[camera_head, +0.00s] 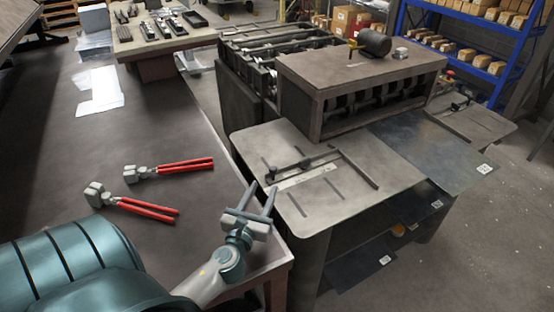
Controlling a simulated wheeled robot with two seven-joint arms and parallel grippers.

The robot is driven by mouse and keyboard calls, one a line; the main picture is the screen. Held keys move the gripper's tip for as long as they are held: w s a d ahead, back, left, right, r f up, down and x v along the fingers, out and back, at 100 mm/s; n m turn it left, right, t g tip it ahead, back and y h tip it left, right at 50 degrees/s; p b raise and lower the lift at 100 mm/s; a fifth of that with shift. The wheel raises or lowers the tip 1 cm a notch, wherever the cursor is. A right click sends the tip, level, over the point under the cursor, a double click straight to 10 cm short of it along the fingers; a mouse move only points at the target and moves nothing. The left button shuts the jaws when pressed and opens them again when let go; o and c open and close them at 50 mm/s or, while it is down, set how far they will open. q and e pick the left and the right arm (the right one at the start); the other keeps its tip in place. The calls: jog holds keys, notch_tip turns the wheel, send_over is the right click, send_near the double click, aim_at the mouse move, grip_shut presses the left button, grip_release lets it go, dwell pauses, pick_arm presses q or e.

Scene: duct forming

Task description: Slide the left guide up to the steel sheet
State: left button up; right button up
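The steel sheet (432,150) is a dark flat plate with a white label at its front corner. It lies between the machine's left side table (310,207) and right side table (484,124). The left guide (358,170) is a dark straight bar on the left side table, with a rod and a small black handle reaching left from it. A strip of bare table shows between this bar and the sheet's left edge. My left gripper (262,188) is left of the left side table, its two fingers apart and nothing between them. My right gripper is out of view.
The forming machine (350,75) stands behind the tables. A dark workbench (150,240) on the left holds two red-handled pliers (170,168). More sheets (362,264) lie on a shelf below. Blue shelving (470,40) stands at the back right.

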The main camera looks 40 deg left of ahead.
pick_arm(q)
jog(key=p+x, duration=0.2)
jog(key=x, duration=1.1)
jog(key=shift+r, duration=0.1)
jog(key=shift+p+x, duration=0.3)
jog(key=shift+x, duration=0.45)
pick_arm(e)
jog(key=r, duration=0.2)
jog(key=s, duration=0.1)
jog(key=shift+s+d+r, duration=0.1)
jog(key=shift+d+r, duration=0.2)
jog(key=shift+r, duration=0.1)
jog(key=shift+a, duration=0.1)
pick_arm(q)
jog(key=shift+c, duration=0.9)
grip_shut()
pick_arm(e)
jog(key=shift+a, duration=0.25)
